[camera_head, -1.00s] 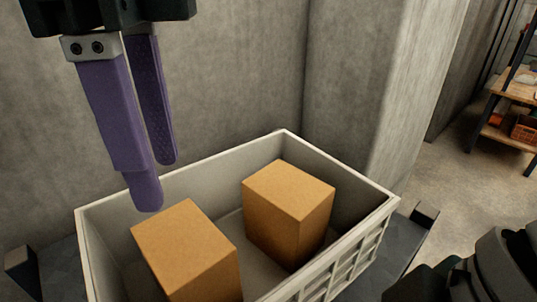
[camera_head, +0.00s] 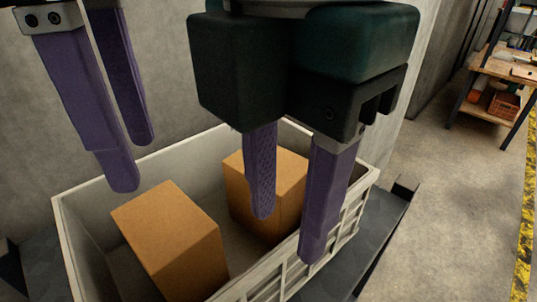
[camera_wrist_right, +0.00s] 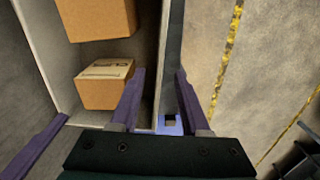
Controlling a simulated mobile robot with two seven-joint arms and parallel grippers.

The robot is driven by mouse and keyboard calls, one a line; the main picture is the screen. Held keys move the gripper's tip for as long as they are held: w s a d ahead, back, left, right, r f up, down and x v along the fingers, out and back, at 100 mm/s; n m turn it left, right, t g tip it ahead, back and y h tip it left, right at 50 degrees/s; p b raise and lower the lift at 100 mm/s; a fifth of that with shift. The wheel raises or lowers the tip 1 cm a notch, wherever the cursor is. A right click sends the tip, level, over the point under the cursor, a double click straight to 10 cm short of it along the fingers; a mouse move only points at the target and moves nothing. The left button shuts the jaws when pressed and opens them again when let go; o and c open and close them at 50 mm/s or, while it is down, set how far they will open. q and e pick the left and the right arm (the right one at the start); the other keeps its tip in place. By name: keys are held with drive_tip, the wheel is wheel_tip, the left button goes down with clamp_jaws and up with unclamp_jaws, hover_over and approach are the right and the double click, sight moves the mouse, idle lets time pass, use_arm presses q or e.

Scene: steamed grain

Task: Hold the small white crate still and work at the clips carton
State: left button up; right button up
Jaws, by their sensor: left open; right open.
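The white crate (camera_head: 180,163) stands in the middle of the head view with two plain-looking brown cartons inside. One carton (camera_head: 168,235) is at the front left; the other (camera_head: 237,182) is at the back right, partly behind my right gripper. In the right wrist view, the nearer carton (camera_wrist_right: 103,72) bears dark print too small to read. My left gripper (camera_head: 132,165) is open and empty, above the crate's back left wall. My right gripper (camera_head: 285,238) is open, with its fingers on either side of the crate's right wall (camera_wrist_right: 159,90); contact cannot be told.
The crate rests on a dark grey platform with raised corner pieces (camera_head: 404,187). Concrete walls (camera_head: 165,60) rise close behind it. A wooden shelf (camera_head: 505,70) stands at the far right, with open floor (camera_head: 445,170) before it and a yellow-black floor stripe (camera_head: 525,220).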

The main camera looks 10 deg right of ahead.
sight(281, 276)
wheel_tip(281, 276, down, 10)
drive_tip(key=shift+r, duration=0.2)
clamp_jaws()
idle(0.4)
idle(1.7)
